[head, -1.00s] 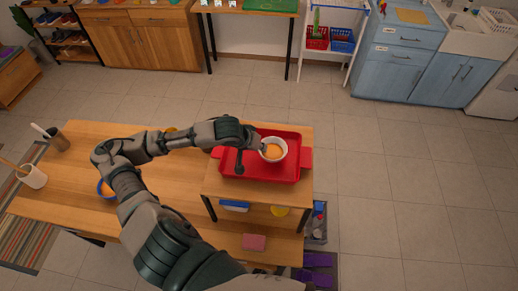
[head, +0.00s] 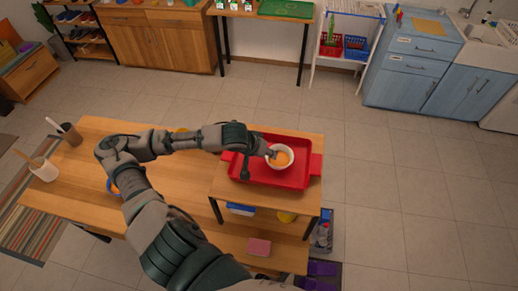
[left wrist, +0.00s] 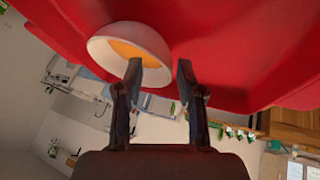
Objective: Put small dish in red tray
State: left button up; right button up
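The small dish (head: 280,157) is a white bowl with orange contents, upright within the red tray (head: 295,178), toward its right side. The tray sits on a raised wooden shelf. My left gripper (head: 269,153) is at the dish's left side. In the left wrist view, the dish (left wrist: 110,48) shows at upper left against the red tray (left wrist: 225,45). There the left gripper (left wrist: 160,68) has its fingers apart, one overlapping the dish and the other clear of it, with the dish's edge reaching between them. Contact with the dish is unclear. My right gripper is out of view.
A pink block (head: 259,247) lies on the lower board. Grey bins (head: 322,230) stand at the right. The tiled floor beyond is clear.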

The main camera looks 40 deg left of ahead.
pick_arm(q)
jog(key=v, duration=1)
jog(key=shift+s, duration=0.2)
jog(key=shift+a+f, duration=0.1)
jog(key=shift+a, duration=0.2)
